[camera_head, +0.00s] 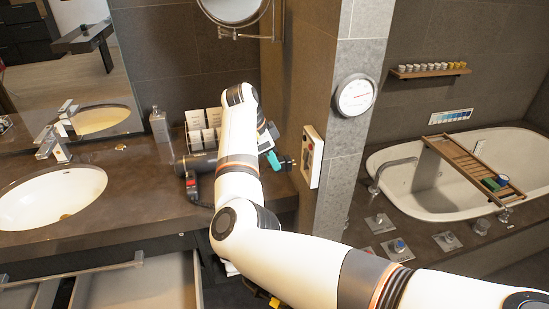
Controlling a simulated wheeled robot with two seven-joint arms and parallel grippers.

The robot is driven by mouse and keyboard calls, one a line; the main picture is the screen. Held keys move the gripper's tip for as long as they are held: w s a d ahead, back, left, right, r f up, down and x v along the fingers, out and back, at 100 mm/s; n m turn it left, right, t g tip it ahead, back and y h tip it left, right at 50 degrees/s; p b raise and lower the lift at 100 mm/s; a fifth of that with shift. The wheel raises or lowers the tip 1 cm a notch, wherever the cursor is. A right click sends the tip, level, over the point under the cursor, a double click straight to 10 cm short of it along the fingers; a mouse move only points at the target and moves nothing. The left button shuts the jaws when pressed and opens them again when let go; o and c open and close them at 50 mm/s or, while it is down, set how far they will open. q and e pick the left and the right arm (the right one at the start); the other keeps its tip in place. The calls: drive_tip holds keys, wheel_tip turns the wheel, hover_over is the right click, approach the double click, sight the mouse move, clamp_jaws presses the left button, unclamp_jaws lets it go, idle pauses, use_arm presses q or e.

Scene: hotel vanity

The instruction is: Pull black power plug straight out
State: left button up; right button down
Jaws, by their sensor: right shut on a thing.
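The black power plug (287,163) shows as a small dark shape at the teal fingertips of my right gripper (275,158). The gripper is shut on it, partly hidden behind my own white arm. The plug is just left of the white wall panel (312,157) on the side of the tiled pillar. The panel carries small red and dark parts. I cannot tell at this size whether the plug's pins are in the panel. My left gripper is not in view.
A dark hair dryer (196,162) lies on the brown counter (140,190), left of my right arm. A compartmented white holder (203,128) and a bottle (159,124) stand behind. The sink (50,195) is at left, above an open drawer (135,285). A round dial (355,97) hangs on the pillar.

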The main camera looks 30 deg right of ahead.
drive_tip(key=p+v, duration=0.4)
drive_tip(key=v, duration=0.1)
drive_tip(key=shift+r, duration=0.3)
